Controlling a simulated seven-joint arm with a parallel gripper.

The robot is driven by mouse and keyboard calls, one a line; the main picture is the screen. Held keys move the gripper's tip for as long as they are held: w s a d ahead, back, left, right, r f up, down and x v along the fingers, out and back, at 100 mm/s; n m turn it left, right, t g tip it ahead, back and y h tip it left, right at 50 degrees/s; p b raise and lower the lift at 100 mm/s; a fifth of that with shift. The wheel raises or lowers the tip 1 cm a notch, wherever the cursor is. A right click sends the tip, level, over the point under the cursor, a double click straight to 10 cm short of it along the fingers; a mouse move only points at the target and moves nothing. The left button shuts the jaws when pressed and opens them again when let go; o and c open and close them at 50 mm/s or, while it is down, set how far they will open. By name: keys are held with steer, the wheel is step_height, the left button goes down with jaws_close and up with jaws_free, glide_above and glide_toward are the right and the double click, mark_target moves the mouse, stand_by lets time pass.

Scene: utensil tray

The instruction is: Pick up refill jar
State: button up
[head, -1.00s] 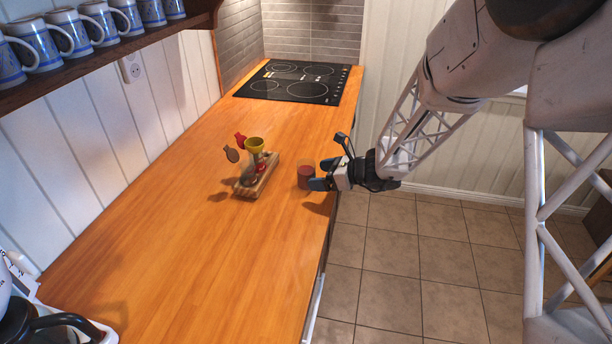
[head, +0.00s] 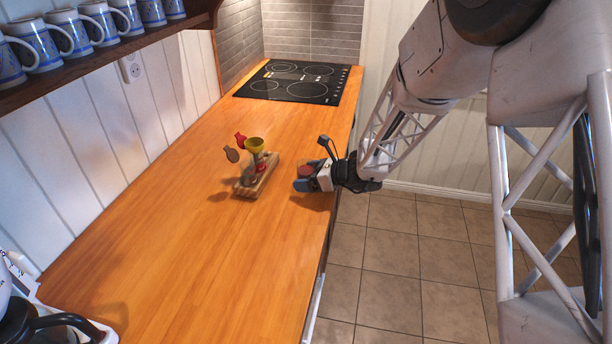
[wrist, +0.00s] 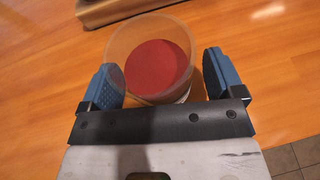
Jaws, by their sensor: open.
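The refill jar (wrist: 152,66) is a clear, round, open-topped jar with dark red contents. It stands on the wooden counter near its right edge, and only part of it (head: 305,171) shows in the head view behind my gripper. My gripper (head: 303,178) is open at the jar. In the wrist view the blue fingertips of my gripper (wrist: 164,78) lie on either side of the jar. The left finger appears close to or against the jar wall, and a small gap shows at the right finger. The lower part of the jar is hidden by the gripper.
A wooden tray (head: 243,192) with spoons and a yellow funnel-like cup (head: 254,145) stands left of the jar. A black cooktop (head: 295,82) lies at the far end. The near counter (head: 220,270) is clear. A coffee maker (head: 60,325) is at lower left.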

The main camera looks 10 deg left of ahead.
mark_target(313, 166)
steer(key=c, duration=1.1)
steer(key=shift+r, duration=0.15)
steer(key=shift+r, duration=0.8)
steer(key=shift+s+d+r, duration=0.1)
steer(key=shift+s+r, duration=0.05)
steer(key=shift+r, duration=0.8)
steer(key=s+d, duration=0.2)
steer(key=s, duration=0.2)
steer(key=s+d, duration=0.2)
steer(key=s, duration=0.3)
steer(key=s+d+r, duration=0.1)
steer(key=s+d, duration=0.2)
steer(key=s, duration=0.2)
steer(key=shift+r, duration=0.1)
steer(key=shift+w, duration=0.1)
